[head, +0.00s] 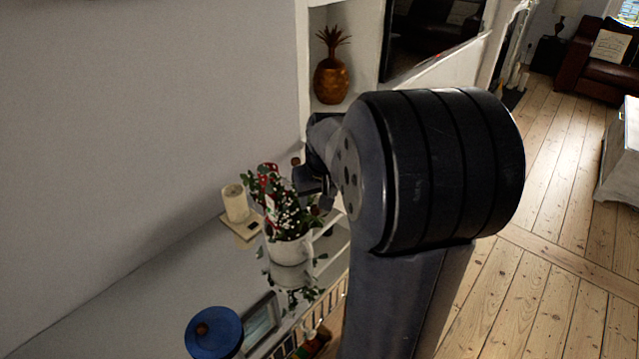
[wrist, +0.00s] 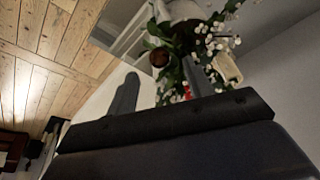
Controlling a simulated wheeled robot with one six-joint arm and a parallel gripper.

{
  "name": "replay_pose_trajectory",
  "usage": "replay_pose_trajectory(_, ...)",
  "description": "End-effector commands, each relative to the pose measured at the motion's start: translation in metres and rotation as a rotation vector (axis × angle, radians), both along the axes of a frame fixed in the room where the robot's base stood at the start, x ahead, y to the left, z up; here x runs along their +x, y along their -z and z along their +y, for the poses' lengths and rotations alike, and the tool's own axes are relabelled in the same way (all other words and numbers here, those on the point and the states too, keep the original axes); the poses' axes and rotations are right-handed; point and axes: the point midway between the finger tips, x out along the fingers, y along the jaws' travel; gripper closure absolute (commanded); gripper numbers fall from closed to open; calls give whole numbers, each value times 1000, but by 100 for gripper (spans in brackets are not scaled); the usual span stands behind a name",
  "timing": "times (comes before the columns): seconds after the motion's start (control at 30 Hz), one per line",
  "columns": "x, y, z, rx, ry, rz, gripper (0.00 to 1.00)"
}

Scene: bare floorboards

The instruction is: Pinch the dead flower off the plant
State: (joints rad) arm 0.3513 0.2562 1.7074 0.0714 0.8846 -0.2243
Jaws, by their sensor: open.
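The plant (head: 287,212) has green leaves, red blooms and small white flowers, and it stands in a white pot (head: 290,250) on the shelf top. In the wrist view, a round brown dead flower (wrist: 159,58) shows near the white pot (wrist: 180,10), among green leaves. My gripper (head: 322,192) is at the right side of the plant in the head view. In the wrist view, my gripper (wrist: 158,70) is open, and the dead flower appears between the lines of its two fingers. I cannot tell how far beyond the tips it is. My arm partly hides the gripper in the head view.
A cream candle (head: 235,203) stands left of the plant. A wooden pineapple (head: 331,68) sits in the alcove behind. Bare floorboards (head: 510,290) lie clear to the right.

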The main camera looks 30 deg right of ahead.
Motion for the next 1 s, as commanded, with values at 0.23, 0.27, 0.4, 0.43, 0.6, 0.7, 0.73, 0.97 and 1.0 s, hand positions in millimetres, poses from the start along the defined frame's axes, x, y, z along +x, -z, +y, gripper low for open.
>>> replay_pose_trajectory(0.23, 8, 25, -1, 0, 0, 1, 51)
replay_pose_trajectory(0.27, 8, 26, -1, 0, -1, 1, 51)
replay_pose_trajectory(0.4, 9, 29, -1, 0, -1, 0, 51)
replay_pose_trajectory(0.43, 9, 29, -1, 0, -1, -1, 51)
replay_pose_trajectory(0.6, 9, 29, -1, 0, -1, -1, 52)
replay_pose_trajectory(0.7, 9, 29, -1, 0, 0, 0, 60)
replay_pose_trajectory(0.73, 9, 29, -1, 0, 0, 0, 63)
replay_pose_trajectory(0.97, 9, 28, -1, 0, 0, 0, 82)
replay_pose_trajectory(1.0, 9, 28, -1, 0, 0, 0, 85)
